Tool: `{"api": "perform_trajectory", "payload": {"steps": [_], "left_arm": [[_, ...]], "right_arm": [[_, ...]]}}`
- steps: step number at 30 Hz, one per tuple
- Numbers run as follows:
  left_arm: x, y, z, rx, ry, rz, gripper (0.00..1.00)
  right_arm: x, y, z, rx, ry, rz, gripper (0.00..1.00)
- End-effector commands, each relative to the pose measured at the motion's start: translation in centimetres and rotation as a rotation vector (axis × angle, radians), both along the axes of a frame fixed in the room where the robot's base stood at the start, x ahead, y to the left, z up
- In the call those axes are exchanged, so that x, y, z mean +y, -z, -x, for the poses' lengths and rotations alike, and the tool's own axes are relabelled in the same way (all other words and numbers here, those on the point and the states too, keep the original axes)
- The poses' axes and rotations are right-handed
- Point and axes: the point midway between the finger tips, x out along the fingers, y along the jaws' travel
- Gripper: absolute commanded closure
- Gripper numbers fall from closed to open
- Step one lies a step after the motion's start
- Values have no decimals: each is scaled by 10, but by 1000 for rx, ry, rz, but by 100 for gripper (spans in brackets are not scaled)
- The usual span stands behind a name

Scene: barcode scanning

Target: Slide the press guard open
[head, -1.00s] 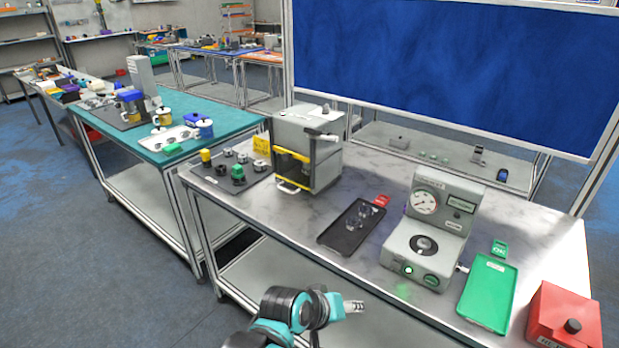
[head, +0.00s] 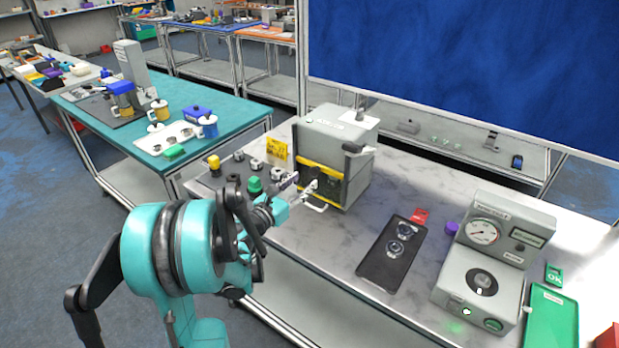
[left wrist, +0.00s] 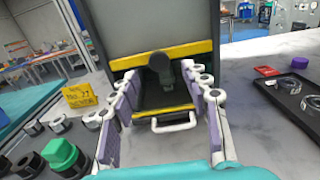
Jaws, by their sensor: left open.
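The press (head: 335,135) is a grey box at the back of the marble-topped bench. Its guard (head: 318,178) is a dark panel edged in yellow on the front, with a white handle low down; the handle (left wrist: 172,123) shows clearly in the left wrist view. My left gripper (head: 302,184) is open and empty in front of the guard. In the left wrist view the purple-padded fingers of this gripper (left wrist: 160,82) stand apart on either side of the guard and handle. I cannot tell whether they touch it. My right gripper is not in view.
A yellow sign (left wrist: 78,95) and several small parts, one with a green top (head: 254,185), stand left of the press. A black tray (head: 385,265) and a gauge device (head: 490,265) are to the right. Bare bench lies between press and tray.

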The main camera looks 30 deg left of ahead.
Motion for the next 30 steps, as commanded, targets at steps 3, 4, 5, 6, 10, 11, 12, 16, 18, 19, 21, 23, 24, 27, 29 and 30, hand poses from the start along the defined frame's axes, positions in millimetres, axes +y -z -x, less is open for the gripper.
{"api": "perform_trajectory", "payload": {"steps": [3, 4, 5, 6, 10, 11, 12, 16, 18, 19, 21, 23, 24, 27, 29, 30], "left_arm": [[-3, 2, -21, 1, 3, -1, 53], [-3, 2, -25, 1, 3, -2, 53], [-3, 2, -28, 1, 2, -2, 53], [-3, 1, -33, 1, 1, -2, 53], [-4, 1, -41, 1, 2, -3, 53], [-4, 0, -42, 1, 1, -3, 53], [-4, 0, -42, 1, 1, -3, 53], [-4, 0, -43, 1, 0, -4, 53], [-4, 0, -42, 1, 0, -4, 53], [-4, 0, -42, 1, 1, -4, 61], [-4, 0, -42, 1, 1, -4, 80], [-4, 0, -42, 1, 1, -4, 95], [-4, 0, -42, 1, 1, -4, 100], [-4, 0, -42, 1, 1, -4, 100], [-4, -2, -42, 1, 1, -4, 100], [-4, -6, -42, 1, 1, -4, 100]], "right_arm": [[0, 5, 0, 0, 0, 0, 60], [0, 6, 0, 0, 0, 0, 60], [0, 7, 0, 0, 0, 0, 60], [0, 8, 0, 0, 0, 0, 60], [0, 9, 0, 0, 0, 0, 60], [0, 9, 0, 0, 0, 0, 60], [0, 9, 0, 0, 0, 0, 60], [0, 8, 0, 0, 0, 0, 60], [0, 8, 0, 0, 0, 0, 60], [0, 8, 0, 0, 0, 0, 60], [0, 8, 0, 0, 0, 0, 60], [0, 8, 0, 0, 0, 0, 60], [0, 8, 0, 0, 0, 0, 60], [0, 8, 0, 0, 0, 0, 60], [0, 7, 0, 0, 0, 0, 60], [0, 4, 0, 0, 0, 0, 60]]}}
